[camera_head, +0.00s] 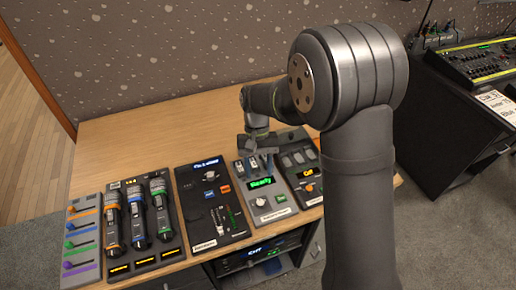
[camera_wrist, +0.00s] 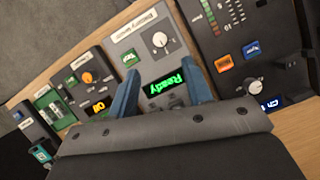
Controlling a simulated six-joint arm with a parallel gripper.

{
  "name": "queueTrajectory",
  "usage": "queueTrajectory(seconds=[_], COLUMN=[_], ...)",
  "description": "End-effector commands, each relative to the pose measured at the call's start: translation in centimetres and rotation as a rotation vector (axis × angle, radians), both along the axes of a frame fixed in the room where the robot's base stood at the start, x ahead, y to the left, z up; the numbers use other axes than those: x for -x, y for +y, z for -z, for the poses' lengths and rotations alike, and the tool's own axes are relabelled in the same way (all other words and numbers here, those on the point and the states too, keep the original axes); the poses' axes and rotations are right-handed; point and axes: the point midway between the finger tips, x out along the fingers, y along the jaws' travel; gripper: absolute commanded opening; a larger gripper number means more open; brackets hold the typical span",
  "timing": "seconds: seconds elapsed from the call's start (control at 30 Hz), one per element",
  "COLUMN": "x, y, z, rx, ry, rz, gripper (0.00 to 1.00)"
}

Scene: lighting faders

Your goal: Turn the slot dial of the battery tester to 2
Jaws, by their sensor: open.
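The battery tester (camera_head: 243,177) is a grey panel on the desk, with a green "Ready" display (camera_head: 262,183) and a pale round dial (camera_head: 261,202) below it. In the wrist view the tester appears turned around, with its white dial (camera_wrist: 163,41) beyond the "Ready" display (camera_wrist: 165,88). The numbers around the dial are too small to read. My gripper (camera_wrist: 158,67) is open and empty, its two blue fingers apart on either side of the display. In the head view my gripper (camera_head: 259,162) hangs above the tester's upper part, apart from the dial.
A panel with blue and orange buttons (camera_head: 209,207) stands left of the tester, and one with an orange knob (camera_head: 310,187) stands right. Farther left are a three-handset charger (camera_head: 145,257) and a coloured slider panel (camera_head: 82,245). Bare desk (camera_head: 130,137) lies behind them.

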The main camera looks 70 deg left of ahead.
Motion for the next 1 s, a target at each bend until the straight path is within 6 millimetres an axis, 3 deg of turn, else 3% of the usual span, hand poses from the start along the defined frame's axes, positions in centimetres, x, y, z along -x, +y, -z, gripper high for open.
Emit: queueTrajectory(seconds=[0.1,0.33,1.0], x=[-0.3,-0.6,-0.7], y=[1.1,2.2,2.4], z=[-2.5,-5.5,-6.1], rx=[-0.004,-0.002,0.000], ry=[0.000,-0.001,0.000], rz=[0.000,0.001,0.001], gripper=[0.46,0.46,0.46])
